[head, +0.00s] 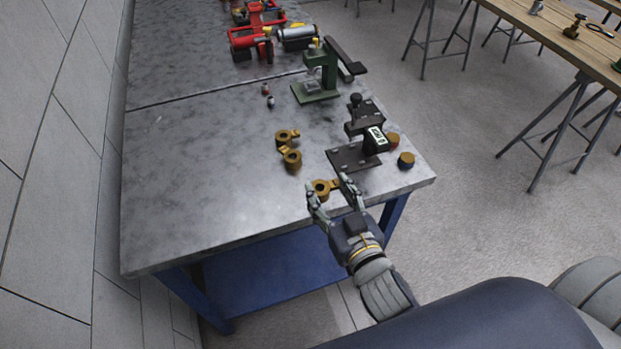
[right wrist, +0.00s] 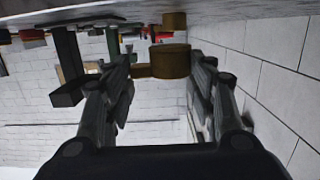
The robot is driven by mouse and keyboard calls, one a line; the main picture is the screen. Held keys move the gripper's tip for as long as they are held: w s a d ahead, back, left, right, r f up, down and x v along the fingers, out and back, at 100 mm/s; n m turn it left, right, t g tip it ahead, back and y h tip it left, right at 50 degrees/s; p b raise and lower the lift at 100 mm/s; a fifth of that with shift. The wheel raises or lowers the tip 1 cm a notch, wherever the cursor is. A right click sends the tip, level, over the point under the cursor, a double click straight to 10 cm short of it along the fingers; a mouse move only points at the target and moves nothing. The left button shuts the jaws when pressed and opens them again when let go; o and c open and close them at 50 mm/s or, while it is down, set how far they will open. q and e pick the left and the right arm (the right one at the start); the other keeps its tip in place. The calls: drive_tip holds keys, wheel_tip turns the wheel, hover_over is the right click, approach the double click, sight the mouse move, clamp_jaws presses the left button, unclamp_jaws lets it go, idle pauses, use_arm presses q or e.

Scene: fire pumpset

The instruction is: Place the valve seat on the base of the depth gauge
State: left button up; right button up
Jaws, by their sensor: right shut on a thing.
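A brass valve seat (head: 321,187) with a short side arm is at the table's front edge, between the fingers of my right gripper (head: 330,189), which is shut on it. In the right wrist view the brass valve seat (right wrist: 171,61) shows between the two fingers, its side arm pointing left. The black depth gauge (head: 366,122) with a small display stands just beyond the gripper. Its flat dark base plate (head: 346,158) is bare and lies close behind the held seat. Whether the seat touches the table is hard to tell. My left gripper is out of view.
Two more brass valve seats (head: 291,158) lie left of the base. Two round brass-topped pieces (head: 406,160) stand at the right edge. A green press (head: 320,85) and red pump parts (head: 250,38) are farther back. The table's left side is clear.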

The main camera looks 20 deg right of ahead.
drive_tip(key=w, duration=0.1)
drive_tip(key=w+a, duration=0.1)
drive_tip(key=w, duration=0.3)
drive_tip(key=shift+w+a+f+p, duration=0.1)
drive_tip(key=shift+a+f+p, duration=0.1)
drive_tip(key=shift+a+p, duration=0.15)
drive_tip(key=shift+w+a+f, duration=0.1)
drive_tip(key=shift+w+f, duration=0.25)
drive_tip(key=shift+f, duration=0.3)
drive_tip(key=shift+w+a+f, duration=0.1)
drive_tip(key=shift+w+f, duration=0.25)
drive_tip(key=shift+f, duration=0.25)
drive_tip(key=shift+f+p, duration=0.3)
drive_tip(key=shift+p, duration=0.05)
drive_tip(key=shift+f, duration=0.1)
drive_tip(key=shift+f, duration=0.2)
drive_tip(key=o, duration=1.2)
drive_tip(key=shift+s, duration=0.1)
drive_tip(key=shift+o, duration=0.2)
